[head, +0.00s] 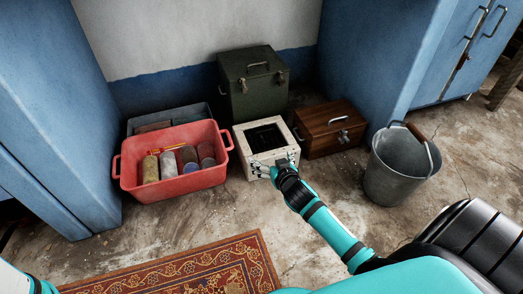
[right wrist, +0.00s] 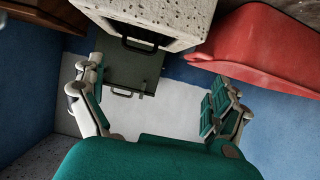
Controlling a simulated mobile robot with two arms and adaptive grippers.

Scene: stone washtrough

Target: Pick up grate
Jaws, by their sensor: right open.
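A whitish box (head: 262,147) stands on the floor between a red tub and a brown case. Its top has a dark square (head: 265,138), and I cannot tell whether this is a grate or an opening. No other grate stands out. My right gripper (head: 271,169) is open and empty at the front side of the whitish box, overlapping it in the head view. In the right wrist view my right gripper (right wrist: 155,97) has its fingers spread wide, with the whitish box (right wrist: 165,18) at the top, beyond the fingertips. My left gripper is not in view.
The red tub (head: 172,186) holds several cans. A green chest (head: 253,88) stands behind, the brown case (head: 327,129) and a metal bucket (head: 388,180) to the right. Blue cabinets flank both sides. A patterned rug (head: 190,271) lies in front; floor between is clear.

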